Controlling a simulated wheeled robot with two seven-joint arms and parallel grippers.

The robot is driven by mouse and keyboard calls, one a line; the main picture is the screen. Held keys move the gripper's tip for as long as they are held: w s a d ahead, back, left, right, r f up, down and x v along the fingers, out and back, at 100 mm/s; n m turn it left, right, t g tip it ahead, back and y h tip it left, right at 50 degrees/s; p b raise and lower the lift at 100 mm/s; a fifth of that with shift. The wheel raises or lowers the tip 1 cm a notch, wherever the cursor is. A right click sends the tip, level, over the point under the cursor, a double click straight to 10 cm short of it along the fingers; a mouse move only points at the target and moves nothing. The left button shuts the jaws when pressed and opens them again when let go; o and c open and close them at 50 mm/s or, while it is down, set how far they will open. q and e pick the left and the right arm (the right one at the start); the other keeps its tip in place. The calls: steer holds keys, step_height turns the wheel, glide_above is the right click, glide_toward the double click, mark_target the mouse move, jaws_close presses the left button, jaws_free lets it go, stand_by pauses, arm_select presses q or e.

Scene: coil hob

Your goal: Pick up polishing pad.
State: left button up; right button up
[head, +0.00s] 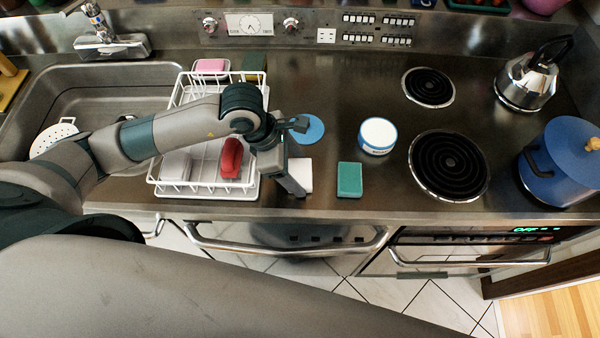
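A flat round blue disc (311,129) lies on the steel counter right of the dish rack; it may be the polishing pad, but I cannot be sure. A white block (301,174) and a teal block (349,180) lie nearer the counter's front edge. My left gripper (297,155) is over the counter just right of the rack. Its fingers are spread, one by the blue disc and one by the white block, with nothing visible between them. The gripper partly hides the disc and the white block. My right gripper is out of view.
A white wire dish rack (160,188) holds a red item (231,157) and lies under my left arm. A white-topped blue tub (377,135), coil burners (448,165), a kettle (527,80) and a blue pot (560,165) stand to the right. The sink (75,85) is left.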

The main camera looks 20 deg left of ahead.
mark_target(306, 172)
arm_select(q)
steer(key=c, duration=0.4)
steer(key=shift+o, duration=0.2)
steer(key=shift+r+b, duration=0.6)
steer(key=shift+r, duration=0.2)
step_height(306, 172, up, 2)
steer(key=shift+r+b, duration=0.15)
steer(key=shift+b, duration=0.5)
steer(key=s+d+r+p, duration=0.4)
steer(key=s+d+r, duration=0.3)
steer(key=d, duration=0.2)
steer(key=shift+p, duration=0.35)
steer(key=shift+s+d, duration=0.1)
